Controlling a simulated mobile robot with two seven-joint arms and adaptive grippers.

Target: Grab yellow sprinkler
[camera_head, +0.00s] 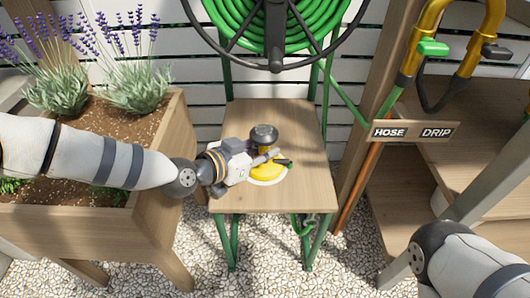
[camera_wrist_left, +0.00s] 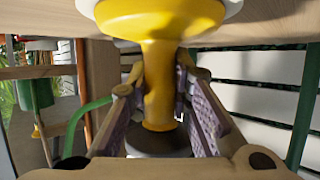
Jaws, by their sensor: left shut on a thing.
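The yellow sprinkler (camera_head: 268,176) stands upright on the small wooden table (camera_head: 235,118). It has a dark round head (camera_head: 263,135) and a yellow base on a white round patch. My left gripper (camera_head: 275,158) reaches in from the left and is shut on the sprinkler's neck. In the left wrist view the yellow neck (camera_wrist_left: 159,75) lies between the two fingers, with the flared base at the top of the picture and the dark head at the bottom. The fingers hide part of the neck. My right arm enters at the lower right, but its gripper is out of view.
A wooden planter (camera_head: 160,190) with lavender stands left of the table. A green hose reel (camera_head: 275,25) is behind it. A wooden post and a sign (camera_head: 413,132) reading HOSE and DRIP are on the right, with yellow pipes above. White gravel covers the ground.

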